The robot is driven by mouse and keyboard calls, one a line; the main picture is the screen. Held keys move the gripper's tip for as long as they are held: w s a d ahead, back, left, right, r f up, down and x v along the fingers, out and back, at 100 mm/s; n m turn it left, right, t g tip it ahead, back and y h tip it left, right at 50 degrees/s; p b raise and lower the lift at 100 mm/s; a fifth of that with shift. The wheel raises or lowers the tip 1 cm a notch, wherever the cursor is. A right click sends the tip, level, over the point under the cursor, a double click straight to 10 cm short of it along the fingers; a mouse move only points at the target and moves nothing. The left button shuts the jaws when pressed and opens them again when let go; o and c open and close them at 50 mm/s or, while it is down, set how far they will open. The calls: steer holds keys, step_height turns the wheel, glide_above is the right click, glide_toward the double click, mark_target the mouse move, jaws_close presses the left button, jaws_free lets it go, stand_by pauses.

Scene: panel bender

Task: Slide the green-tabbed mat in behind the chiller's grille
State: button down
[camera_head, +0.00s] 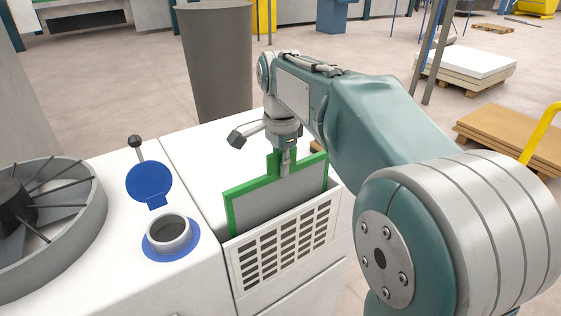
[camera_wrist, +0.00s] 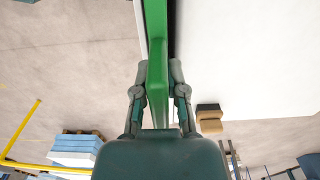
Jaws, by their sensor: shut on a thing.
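The mat (camera_head: 280,205) is a grey panel with a green frame and a green tab on its top edge. It stands upright, its lower part hidden behind the white slotted grille (camera_head: 287,245) on the chiller's (camera_head: 185,285) front. My gripper (camera_head: 286,165) is above the mat and shut on its green tab. In the wrist view my gripper (camera_wrist: 158,75) has a finger on each side of the green edge (camera_wrist: 158,40). The mat's bottom edge is hidden, so its depth behind the grille cannot be told.
A blue cap (camera_head: 149,182) stands open by a round filler neck (camera_head: 170,232) on the chiller's top, left of the mat. A large fan (camera_head: 40,225) is at the far left. A tall grey bin (camera_head: 216,60) stands behind. Stacked boards (camera_head: 515,135) lie on the floor at right.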

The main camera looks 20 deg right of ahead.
mark_target(281, 182)
steer(key=shift+f, duration=2.35)
steer(key=c, duration=0.6)
jaws_free()
steer(key=shift+r, duration=0.1)
step_height(281, 182, up, 12)
steer(key=shift+w+f, duration=0.1)
steer(key=shift+f, duration=0.15)
steer(key=shift+r, duration=0.1)
